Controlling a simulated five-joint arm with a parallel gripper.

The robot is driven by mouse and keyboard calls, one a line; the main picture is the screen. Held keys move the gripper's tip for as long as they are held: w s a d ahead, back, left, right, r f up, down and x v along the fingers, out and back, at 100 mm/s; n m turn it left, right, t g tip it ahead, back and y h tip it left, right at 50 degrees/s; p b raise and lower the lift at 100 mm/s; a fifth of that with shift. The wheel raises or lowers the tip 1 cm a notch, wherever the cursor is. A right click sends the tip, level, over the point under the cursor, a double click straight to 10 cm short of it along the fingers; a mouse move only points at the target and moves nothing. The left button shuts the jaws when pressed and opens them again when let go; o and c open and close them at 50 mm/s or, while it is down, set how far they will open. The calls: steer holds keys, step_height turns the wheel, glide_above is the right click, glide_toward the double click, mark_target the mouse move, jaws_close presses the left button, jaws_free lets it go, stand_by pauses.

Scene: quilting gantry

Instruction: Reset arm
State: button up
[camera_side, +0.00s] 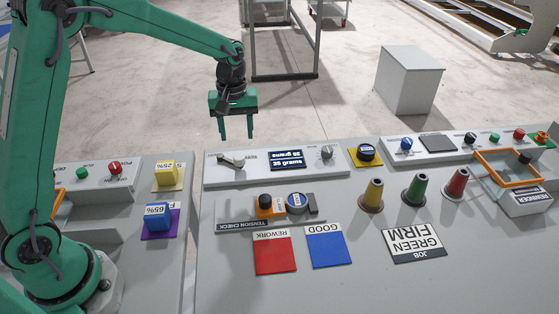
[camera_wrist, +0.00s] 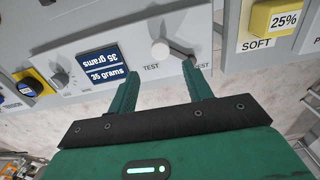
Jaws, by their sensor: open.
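My green gripper (camera_side: 236,134) hangs in the air above the far edge of the table, pointing down. Its two fingers are apart with nothing between them. In the wrist view my gripper (camera_wrist: 160,84) is also open and empty, with the test panel (camera_wrist: 112,70) beyond its fingertips. That panel holds a test lever (camera_side: 231,160) and a blue display (camera_side: 287,160) reading 35 grams. The gripper appears apart from the panel.
The tension check holder (camera_side: 232,226), a red REWORK square (camera_side: 275,254) and a blue GOOD square (camera_side: 328,246) lie in front. A yellow 25% block (camera_side: 166,173) and blue 65% block (camera_side: 158,216) sit left.

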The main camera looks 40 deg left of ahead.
steer(key=shift+r, duration=0.1)
steer(key=s+r+m+t, duration=0.3)
steer(key=s+r+m, duration=0.1)
steer(key=s+r, duration=0.8)
steer(key=s+m+t, duration=0.2)
steer(key=s+m, duration=0.2)
steer(key=s, duration=0.9)
steer(key=shift+a+r+m+t, duration=0.25)
steer(key=shift+r+m+t, duration=0.05)
steer(key=shift+r+m, duration=0.15)
